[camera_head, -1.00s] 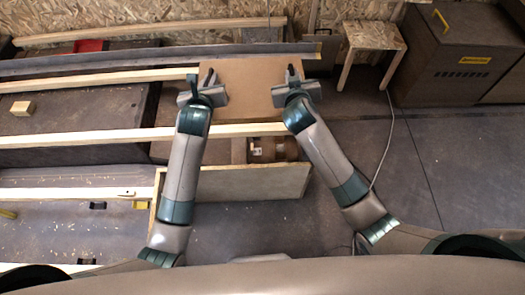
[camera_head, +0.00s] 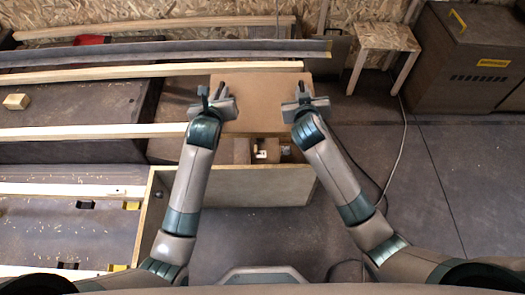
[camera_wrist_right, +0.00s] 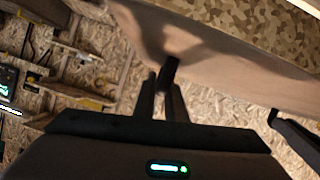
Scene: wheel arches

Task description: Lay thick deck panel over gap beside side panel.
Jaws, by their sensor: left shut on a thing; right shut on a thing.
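The brown deck panel (camera_head: 262,101) is held between my two grippers, over the right ends of two pale wood beams. My left gripper (camera_head: 213,97) is shut on its left edge. My right gripper (camera_head: 303,96) is shut on its right edge. In the right wrist view, the right fingers (camera_wrist_right: 168,82) meet the edge of the broad panel (camera_wrist_right: 220,55). The pale wooden side panel (camera_head: 240,187) stands upright on the near side. The opening between it and the deck panel shows a brown block and a cylinder (camera_head: 272,151). Whether the deck panel touches the beams I cannot tell.
The far beam (camera_head: 150,73) shows beyond the deck panel; the near beam (camera_head: 90,132) runs into its left side. A grey rail (camera_head: 160,52) lies farther back. A small wood block (camera_head: 16,102) is at left. A stool (camera_head: 388,38) and grey cabinet (camera_head: 465,55) stand back right.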

